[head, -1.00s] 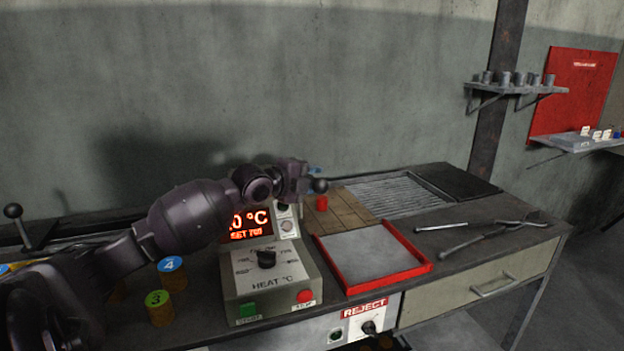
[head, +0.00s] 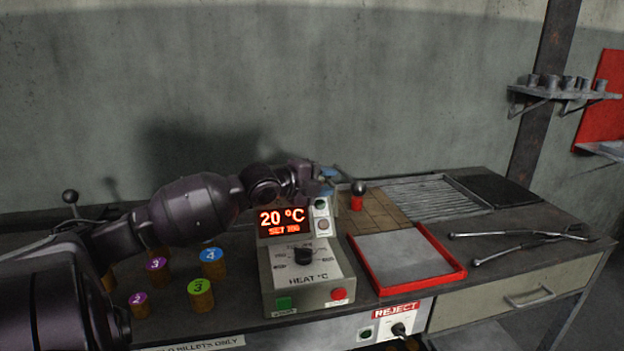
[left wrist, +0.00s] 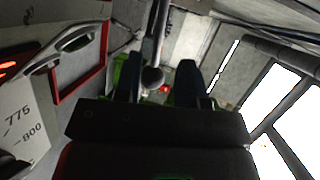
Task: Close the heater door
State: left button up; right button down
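The grey heater control box (head: 308,279) stands at the front of the bench, its display (head: 283,219) reading 20 °C. I cannot clearly make out a heater door; my left arm covers the area behind the box. A dark ball knob (head: 358,187) on a thin rod shows just right of my left gripper (head: 328,173). The fingers are apart; contact is not clear. My right gripper is out of view.
A red-rimmed tray (head: 461,268) lies right of the box, with tongs (head: 520,241) beyond it. Several numbered billets (head: 201,296) stand at left, partly near my arm. Another ball-ended lever (head: 70,197) rises at far left. A red piece (head: 357,203) stands behind the tray.

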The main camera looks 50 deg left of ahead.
pick_arm(q)
jog(key=v, duration=0.3)
jog(key=shift+s+p, duration=0.1)
jog(key=shift+p, duration=0.2)
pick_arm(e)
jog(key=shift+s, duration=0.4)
pick_arm(q)
jog(key=shift+c, duration=0.3)
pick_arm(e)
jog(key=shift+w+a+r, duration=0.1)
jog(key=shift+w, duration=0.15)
